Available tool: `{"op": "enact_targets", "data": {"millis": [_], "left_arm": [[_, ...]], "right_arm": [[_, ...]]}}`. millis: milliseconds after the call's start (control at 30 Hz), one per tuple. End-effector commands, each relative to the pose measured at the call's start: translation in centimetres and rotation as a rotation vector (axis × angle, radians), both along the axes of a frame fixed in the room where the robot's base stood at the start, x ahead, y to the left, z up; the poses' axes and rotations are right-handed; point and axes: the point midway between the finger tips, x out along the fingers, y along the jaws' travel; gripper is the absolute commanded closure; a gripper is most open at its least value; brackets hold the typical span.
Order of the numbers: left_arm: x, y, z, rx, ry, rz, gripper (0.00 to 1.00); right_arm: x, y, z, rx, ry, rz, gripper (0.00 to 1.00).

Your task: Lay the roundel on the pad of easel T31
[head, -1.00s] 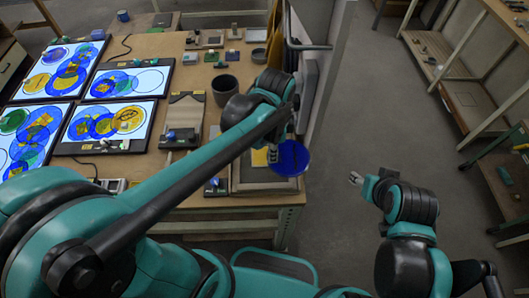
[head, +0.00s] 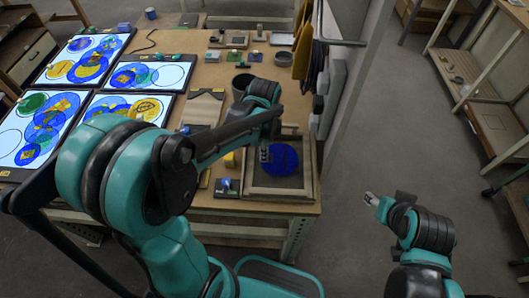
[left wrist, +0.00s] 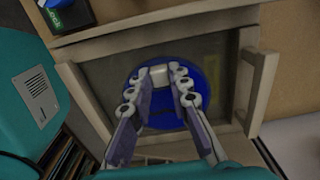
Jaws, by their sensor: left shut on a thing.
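The roundel (head: 286,159) is a blue disc at my left gripper (head: 264,153). It lies within the outline of a wood-rimmed tray (head: 278,194) at the table's front right corner. In the left wrist view the roundel (left wrist: 206,78) shows behind and around the fingers of my left gripper (left wrist: 160,80), which is shut on it. I cannot tell whether the roundel touches the tray floor. My right gripper (head: 370,199) is off the table to the right, apart from everything; its jaws are too small to read. No label T31 is readable.
Several lit panels (head: 150,76) with coloured discs fill the table's left side. A wall panel (head: 345,75) rises at the right edge.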

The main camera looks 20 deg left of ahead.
Motion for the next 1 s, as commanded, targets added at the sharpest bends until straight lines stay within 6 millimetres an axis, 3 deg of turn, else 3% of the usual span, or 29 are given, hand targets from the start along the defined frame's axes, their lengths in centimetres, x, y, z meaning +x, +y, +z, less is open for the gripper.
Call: {"op": "enact_targets", "data": {"millis": [267, 300, 367, 767, 1000], "left_arm": [[0.0, 0.0, -0.3, 0.000, 0.000, 0.000, 1.00], [0.0, 0.0, -0.2, 0.000, 0.000, 0.000, 0.74], [0.0, 0.0, -0.2, 0.000, 0.000, 0.000, 0.61], [0.0, 0.0, 0.6, 0.000, 0.000, 0.000, 0.61], [-0.1, 0.0, 5.5, 0.000, 0.000, 0.000, 0.61]], "right_arm": [[0.0, 0.0, -0.2, 0.000, 0.000, 0.000, 0.51], [0.0, 0.0, -0.2, 0.000, 0.000, 0.000, 0.51], [0.0, 0.0, -0.1, 0.000, 0.000, 0.000, 0.51], [0.0, 0.0, 0.4, 0.000, 0.000, 0.000, 0.51], [0.0, 0.0, 2.3, 0.000, 0.000, 0.000, 0.51]]}}
